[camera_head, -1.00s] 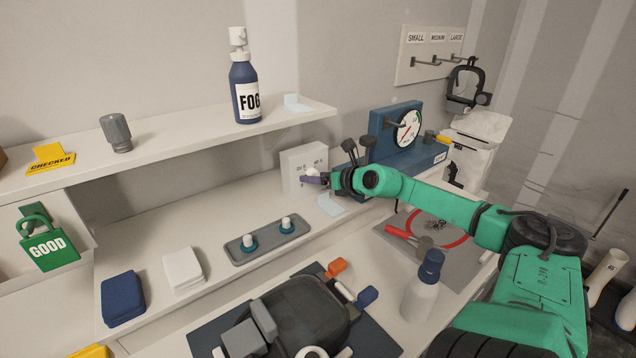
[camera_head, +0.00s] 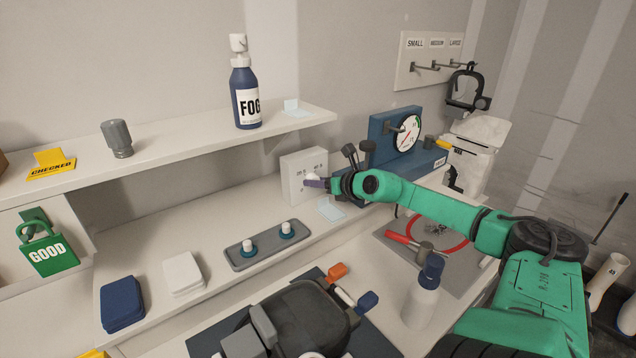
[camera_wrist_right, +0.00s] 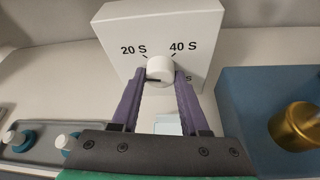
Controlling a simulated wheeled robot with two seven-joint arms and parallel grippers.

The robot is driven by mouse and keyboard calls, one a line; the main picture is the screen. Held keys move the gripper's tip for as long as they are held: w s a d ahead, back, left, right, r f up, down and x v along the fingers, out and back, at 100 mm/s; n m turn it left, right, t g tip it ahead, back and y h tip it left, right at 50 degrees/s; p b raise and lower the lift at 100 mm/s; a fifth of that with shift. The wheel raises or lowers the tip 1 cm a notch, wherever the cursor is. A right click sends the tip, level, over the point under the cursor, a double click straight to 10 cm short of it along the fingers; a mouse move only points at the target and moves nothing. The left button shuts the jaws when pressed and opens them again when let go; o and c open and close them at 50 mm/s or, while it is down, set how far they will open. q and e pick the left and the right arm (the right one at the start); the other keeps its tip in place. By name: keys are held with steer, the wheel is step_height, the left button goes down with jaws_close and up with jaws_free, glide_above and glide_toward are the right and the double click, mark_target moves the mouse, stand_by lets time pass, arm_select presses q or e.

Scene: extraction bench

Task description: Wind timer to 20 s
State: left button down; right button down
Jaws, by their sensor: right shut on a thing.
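The timer (camera_head: 292,176) is a white box standing upright on the bench against the back wall. In the right wrist view its face (camera_wrist_right: 191,22) reads "20 S" at upper left and "40 S" at upper right; a third label at lower right is mostly hidden. Its round white knob (camera_wrist_right: 160,66) sits at the middle of the face, with a dark mark low on its rim. My right gripper (camera_head: 318,183) has purple fingers shut on the knob, one on each side, in the right wrist view (camera_wrist_right: 160,80). My left gripper is not in view.
A blue gauge block (camera_head: 387,128) stands close to the right of the timer. A grey tray (camera_head: 240,262) with two pegs lies at front left. A shelf (camera_head: 200,139) with a fog bottle (camera_head: 246,98) overhangs at left.

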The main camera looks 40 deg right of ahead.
steer(key=shift+f, duration=0.1)
stand_by(0.5)
steer(key=shift+c, duration=2.1)
jaws_free()
steer(key=shift+s+r+p, duration=0.2)
steer(key=shift+p, duration=0.1)
steer(key=shift+r+p+v, duration=0.25)
steer(key=shift+p+v, duration=0.85)
steer(key=shift+p, duration=0.05)
steer(key=v, duration=1.1)
steer(key=shift+s+f, duration=0.15)
steer(key=shift+s, duration=0.3)
